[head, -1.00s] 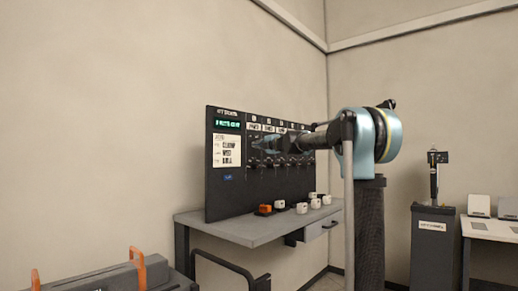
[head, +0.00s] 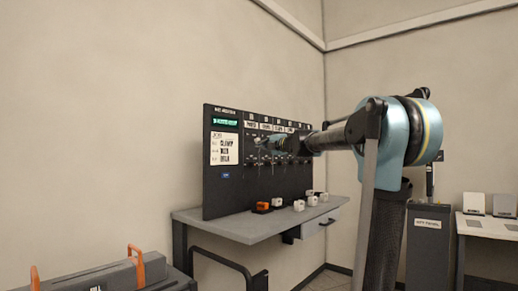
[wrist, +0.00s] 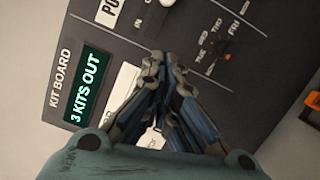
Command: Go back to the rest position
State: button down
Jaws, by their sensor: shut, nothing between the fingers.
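My gripper (head: 268,144) is in front of the upright dark kit board (head: 228,193) in the head view, with my arm reaching in from the right. In the wrist view my gripper (wrist: 167,70) has its fingers drawn together with nothing between them. The board (wrist: 262,85) is behind the fingers there, tilted in the picture. Its green display (wrist: 87,88) reads "3 KITS OUT". The fingers partly hide the white card (wrist: 126,82). I cannot tell the gap between the fingertips and the board.
A grey table (head: 240,230) stands below the board. An orange block (head: 263,206) and several white blocks lie on it. A grey case with orange handles (head: 138,268) is at the lower left. A dark pedestal (head: 428,250) and a white table (head: 485,229) are at the right.

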jog(key=shift+s+d, duration=0.1)
jog(key=shift+d, duration=0.05)
dwell(0.4)
jog(key=s+d+f+m+t+h, duration=0.2)
jog(key=d+f+m+h, duration=0.3)
jog(key=d, duration=0.3)
jog(key=s+d+f+m+t+h, duration=0.1)
jog(key=s+d+f+m+h, duration=0.2)
jog(key=d+m+h, duration=0.3)
jog(key=s+d+f+m+g+h, duration=0.1)
jog(key=s+d+f+m+g, duration=0.1)
jog(key=s+d+f+m, duration=0.45)
jog(key=s+d+f+m+g+h, duration=0.2)
jog(key=s+f, duration=0.2)
jog(key=f, duration=0.5)
jog(key=s+d+f+m+g+h, duration=0.1)
jog(key=s+d+f+m+g, duration=0.1)
jog(key=s+d+f+m, duration=0.4)
jog(key=s+a+f+m+g+y, duration=0.1)
jog(key=s+a+f+g, duration=0.2)
jog(key=s+f, duration=0.9)
jog(key=s+a+f+m+g+y, duration=0.1)
jog(key=s+a+f+g, duration=0.3)
jog(key=s+f, duration=0.9)
jog(key=shift+s+a+f+g+y, duration=0.15)
jog(key=shift+s+f+g+y, duration=0.15)
jog(key=shift+f+g+y, duration=0.7)
jog(key=shift+r+m, duration=0.25)
jog(key=shift+r, duration=0.05)
